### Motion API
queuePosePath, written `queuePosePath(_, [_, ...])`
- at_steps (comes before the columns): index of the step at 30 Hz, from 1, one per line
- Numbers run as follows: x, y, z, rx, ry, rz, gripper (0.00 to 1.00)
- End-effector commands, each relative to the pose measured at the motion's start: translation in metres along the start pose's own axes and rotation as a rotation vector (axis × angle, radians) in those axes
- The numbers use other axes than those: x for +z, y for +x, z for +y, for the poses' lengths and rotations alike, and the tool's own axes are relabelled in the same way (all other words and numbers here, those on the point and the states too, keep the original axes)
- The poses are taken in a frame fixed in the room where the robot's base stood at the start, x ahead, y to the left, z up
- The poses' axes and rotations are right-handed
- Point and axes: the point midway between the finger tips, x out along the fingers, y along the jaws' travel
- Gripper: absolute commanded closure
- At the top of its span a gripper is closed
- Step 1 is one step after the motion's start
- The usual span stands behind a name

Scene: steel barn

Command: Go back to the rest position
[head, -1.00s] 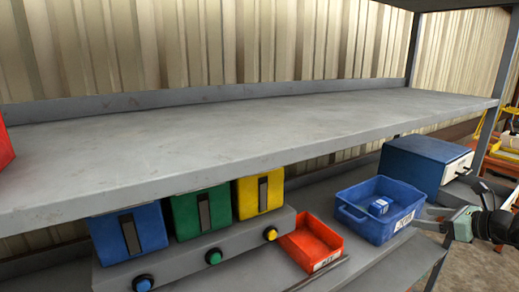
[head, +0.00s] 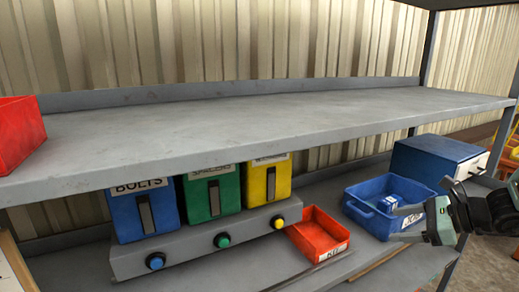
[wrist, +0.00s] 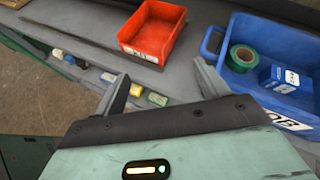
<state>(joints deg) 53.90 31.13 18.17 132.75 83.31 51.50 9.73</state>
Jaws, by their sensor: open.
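My gripper (head: 395,225) is open at the right of the head view, in front of the blue bin (head: 362,217) and overlapping its front right side. In the wrist view my gripper's two fingers (wrist: 161,72) are apart with nothing between them. The blue bin (wrist: 268,92) there holds a green tape roll (wrist: 241,58) and a small blue box (wrist: 279,79). The small blue box also shows in the head view (head: 388,204). My gripper appears apart from the bins.
A red tray (head: 319,236) stands left of the blue bin. Blue, green and yellow dispensers (head: 215,195) stand further left under the grey upper shelf (head: 260,125). A red bin (head: 18,135) sits on that shelf. A blue cabinet (head: 432,160) stands behind the gripper.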

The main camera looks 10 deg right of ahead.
Motion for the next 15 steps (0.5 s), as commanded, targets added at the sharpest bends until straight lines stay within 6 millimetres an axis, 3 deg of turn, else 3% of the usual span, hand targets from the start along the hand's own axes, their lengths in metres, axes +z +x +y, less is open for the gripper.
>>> queuePosePath(5, [0.039, 0.043, 0.071, 0.275, -0.299, 0.034, 0.26])
queuePosePath(7, [0.053, 0.056, 0.110, 0.415, -0.466, 0.048, 0.26])
queuePosePath(11, [0.070, 0.068, 0.180, 0.668, -0.803, 0.062, 0.26])
queuePosePath(15, [0.076, 0.066, 0.245, 0.912, -1.181, 0.058, 0.26])
